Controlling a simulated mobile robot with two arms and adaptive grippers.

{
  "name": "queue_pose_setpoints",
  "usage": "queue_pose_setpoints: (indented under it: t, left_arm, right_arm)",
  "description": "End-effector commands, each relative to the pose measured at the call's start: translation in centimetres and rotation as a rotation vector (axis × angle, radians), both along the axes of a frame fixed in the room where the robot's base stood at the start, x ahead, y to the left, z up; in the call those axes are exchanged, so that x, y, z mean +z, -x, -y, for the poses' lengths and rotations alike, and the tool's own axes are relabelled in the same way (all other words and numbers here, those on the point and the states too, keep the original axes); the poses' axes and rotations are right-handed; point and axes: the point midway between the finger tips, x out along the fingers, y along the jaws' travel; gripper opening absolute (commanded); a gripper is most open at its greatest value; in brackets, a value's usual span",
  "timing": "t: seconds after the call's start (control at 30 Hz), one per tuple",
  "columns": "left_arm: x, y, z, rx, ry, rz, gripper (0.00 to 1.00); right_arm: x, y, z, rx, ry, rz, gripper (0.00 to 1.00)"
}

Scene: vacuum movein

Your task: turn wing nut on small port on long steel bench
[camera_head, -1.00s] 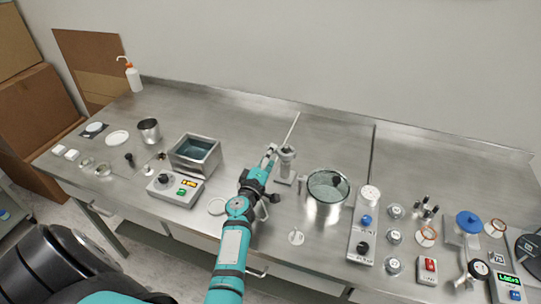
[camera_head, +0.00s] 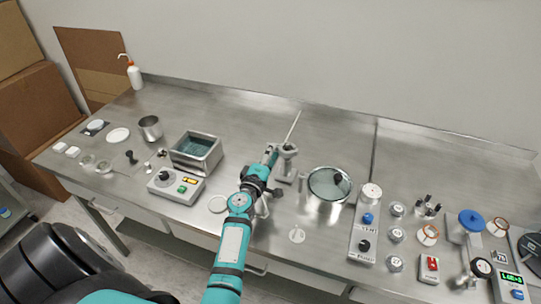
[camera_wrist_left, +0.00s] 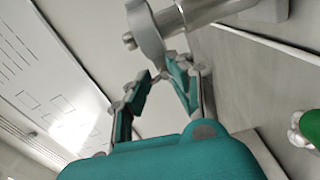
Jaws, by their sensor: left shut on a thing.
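The small port (camera_head: 287,160) is a short upright steel fitting on the long steel bench (camera_head: 250,112), a little right of the middle. My left gripper (camera_head: 273,153) is at its left side. In the left wrist view the wing nut (camera_wrist_left: 149,42) is a grey winged piece on a steel stub of the port (camera_wrist_left: 200,12). My left gripper (camera_wrist_left: 166,76) is shut on the wing nut's lower wing. The fingertips partly hide that wing. My right gripper is not in view.
A glass-topped steel vessel (camera_head: 328,184) stands close right of the port. A steel water bath (camera_head: 197,153) and a control box (camera_head: 175,187) stand to the left. The bench behind the port is mostly clear.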

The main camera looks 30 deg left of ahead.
Motion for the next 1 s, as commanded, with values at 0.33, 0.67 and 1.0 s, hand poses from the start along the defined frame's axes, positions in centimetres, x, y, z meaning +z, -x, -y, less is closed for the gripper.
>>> queue_pose_setpoints:
  t: [0.33,0.67,1.0]
  left_arm:
    - [-1.15,0.36,0.09,0.000,0.017,-0.016,0.22]
    - [-0.78,0.24,0.09,0.000,0.015,-0.011,0.56]
    - [-0.43,0.13,0.09,-0.001,-0.009,-0.011,0.56]
  right_arm:
    - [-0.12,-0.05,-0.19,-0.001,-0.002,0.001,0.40]
    - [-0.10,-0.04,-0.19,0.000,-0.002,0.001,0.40]
    - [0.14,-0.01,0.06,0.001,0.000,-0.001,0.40]
